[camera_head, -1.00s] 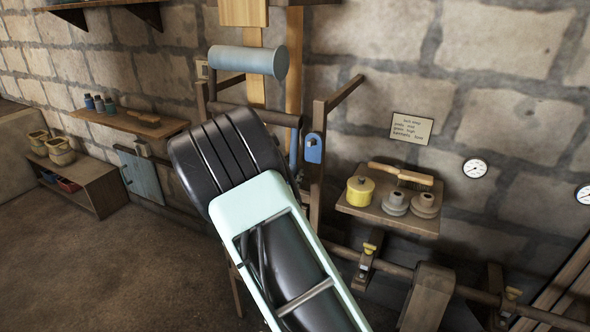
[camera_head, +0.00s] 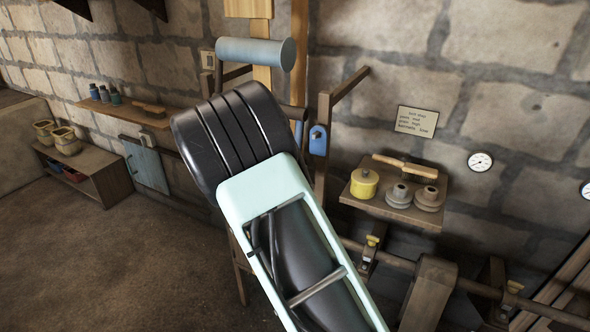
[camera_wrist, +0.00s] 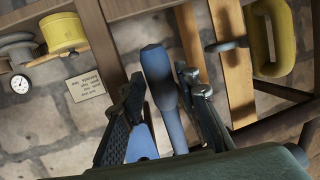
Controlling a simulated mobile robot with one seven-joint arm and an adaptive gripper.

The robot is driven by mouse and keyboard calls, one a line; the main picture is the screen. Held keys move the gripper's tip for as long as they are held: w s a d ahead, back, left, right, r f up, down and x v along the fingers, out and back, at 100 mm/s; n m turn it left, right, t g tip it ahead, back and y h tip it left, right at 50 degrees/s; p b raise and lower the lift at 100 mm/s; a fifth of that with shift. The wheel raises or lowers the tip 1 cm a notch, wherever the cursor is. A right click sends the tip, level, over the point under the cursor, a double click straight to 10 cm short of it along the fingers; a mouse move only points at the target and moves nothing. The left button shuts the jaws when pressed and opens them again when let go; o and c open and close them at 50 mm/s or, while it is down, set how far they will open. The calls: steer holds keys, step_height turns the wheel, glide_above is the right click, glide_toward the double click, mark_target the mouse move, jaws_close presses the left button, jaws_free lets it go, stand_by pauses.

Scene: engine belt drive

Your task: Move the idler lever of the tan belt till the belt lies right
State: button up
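The tan belt shows as vertical strips behind the frame in the head view (camera_head: 299,65), and as two strips in the wrist view (camera_wrist: 232,65). A blue lever handle (camera_wrist: 158,75) with a rounded end stands between the two dark fingers of my gripper (camera_wrist: 162,84). The gripper is open, with gaps visible on both sides of the handle. A blue bracket (camera_wrist: 142,143) shows beside the left finger; a blue plate (camera_head: 318,140) is on the wooden post in the head view. My arm hides the gripper and most of the lever there.
A wooden post (camera_head: 323,150) and a grey-blue roller (camera_head: 256,52) stand close to my arm. A shelf (camera_head: 388,208) holds a yellow pot (camera_head: 364,184), a brush and grey spools. A yellow loop (camera_wrist: 272,40) lies right of the belt in the wrist view.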

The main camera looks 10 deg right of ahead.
steer(key=v, duration=1)
steer(key=shift+s, duration=0.3)
steer(key=shift+a, duration=0.1)
